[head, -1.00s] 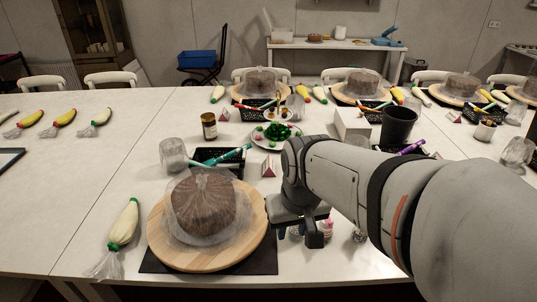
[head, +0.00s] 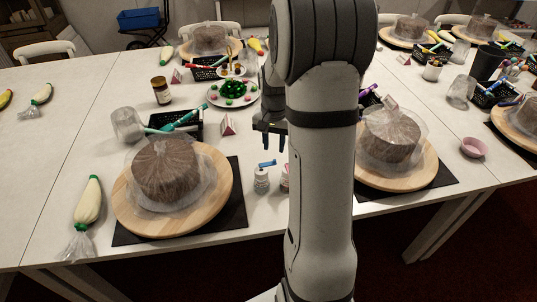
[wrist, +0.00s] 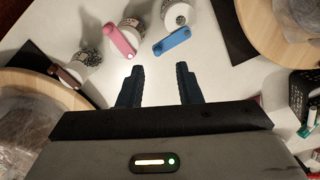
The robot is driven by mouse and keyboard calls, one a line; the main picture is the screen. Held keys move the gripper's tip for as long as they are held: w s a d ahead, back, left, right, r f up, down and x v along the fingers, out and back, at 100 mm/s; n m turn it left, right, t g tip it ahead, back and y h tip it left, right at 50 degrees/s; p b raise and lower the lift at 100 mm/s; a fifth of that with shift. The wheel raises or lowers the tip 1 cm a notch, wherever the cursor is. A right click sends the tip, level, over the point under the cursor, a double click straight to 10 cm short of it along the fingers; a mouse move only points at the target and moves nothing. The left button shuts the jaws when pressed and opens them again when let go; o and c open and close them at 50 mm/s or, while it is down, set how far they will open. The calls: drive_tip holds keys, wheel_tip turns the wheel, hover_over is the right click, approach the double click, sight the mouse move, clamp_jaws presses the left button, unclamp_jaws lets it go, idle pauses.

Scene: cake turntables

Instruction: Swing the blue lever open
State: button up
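The blue lever (wrist: 172,41) sticks out from the white round top (wrist: 176,14) of a small container in the wrist view. In the head view the blue lever (head: 267,163) sits on top of the small container (head: 261,181), right of the nearest cake board. My gripper (wrist: 159,69) is open and empty, its two dark fingers apart and the blue lever just beyond their tips in the picture. In the head view my gripper (head: 272,147) hangs above the table behind the container, partly hidden by my arm. I see no contact with the lever.
A pink lever (wrist: 119,42) and a brown lever (wrist: 65,76) on similar containers stand left of the blue one in the wrist view. Wrapped cakes on wooden boards (head: 207,213) flank the containers. A paper tent card (head: 228,126) stands behind.

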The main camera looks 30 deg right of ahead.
sight(268, 163)
drive_tip(key=shift+f, duration=2.35)
drive_tip(key=shift+c, duration=0.2)
clamp_jaws()
